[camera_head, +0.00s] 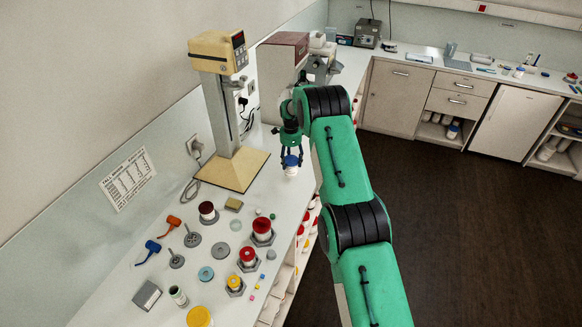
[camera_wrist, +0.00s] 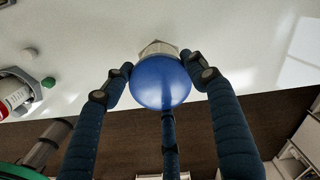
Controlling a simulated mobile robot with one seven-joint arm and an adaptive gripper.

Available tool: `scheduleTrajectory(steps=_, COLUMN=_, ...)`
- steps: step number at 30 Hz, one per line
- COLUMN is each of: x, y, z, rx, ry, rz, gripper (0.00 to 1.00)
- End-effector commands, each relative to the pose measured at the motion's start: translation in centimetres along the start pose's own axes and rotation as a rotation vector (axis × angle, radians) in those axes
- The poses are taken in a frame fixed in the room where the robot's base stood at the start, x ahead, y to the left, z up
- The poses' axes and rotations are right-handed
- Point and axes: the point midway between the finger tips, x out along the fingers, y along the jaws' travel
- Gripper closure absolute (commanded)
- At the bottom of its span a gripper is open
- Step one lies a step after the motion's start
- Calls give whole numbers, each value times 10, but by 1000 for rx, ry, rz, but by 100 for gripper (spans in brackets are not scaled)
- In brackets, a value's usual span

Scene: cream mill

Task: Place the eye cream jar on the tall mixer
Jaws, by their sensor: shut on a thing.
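My gripper (camera_head: 290,150) is shut on a small jar with a blue lid and a pale body (camera_head: 291,167), which looks like the eye cream jar. The wrist view shows its round blue lid (camera_wrist: 160,86) between the fingers, with a pale angular part (camera_wrist: 158,47) showing behind it. The jar appears near the counter's front edge; whether it touches the counter is unclear. The tall mixer (camera_head: 222,110) stands to the left of my gripper, with a cream head, a grey column and a flat cream base (camera_head: 238,170). The visible part of that base is bare.
Red-topped jars (camera_head: 262,229), a yellow-topped jar (camera_head: 234,282), grey discs and tools lie on the counter (camera_head: 215,236) in front of the mixer. A boxy brown-and-white machine (camera_head: 284,55) stands behind my gripper. Open dark floor (camera_head: 460,220) lies at right.

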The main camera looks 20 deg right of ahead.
Motion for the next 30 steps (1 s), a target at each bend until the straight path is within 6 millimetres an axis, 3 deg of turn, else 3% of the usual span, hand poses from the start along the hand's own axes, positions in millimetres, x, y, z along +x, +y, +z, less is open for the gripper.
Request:
scheduleTrajectory(steps=10, x=2, y=1, z=0, rx=0, ry=0, rz=1, gripper=74)
scheduleTrajectory(steps=22, x=31, y=1, z=0, rx=0, ry=0, rz=1, gripper=74)
scheduleTrajectory(steps=30, x=36, y=1, z=0, rx=0, ry=0, rz=1, gripper=74)
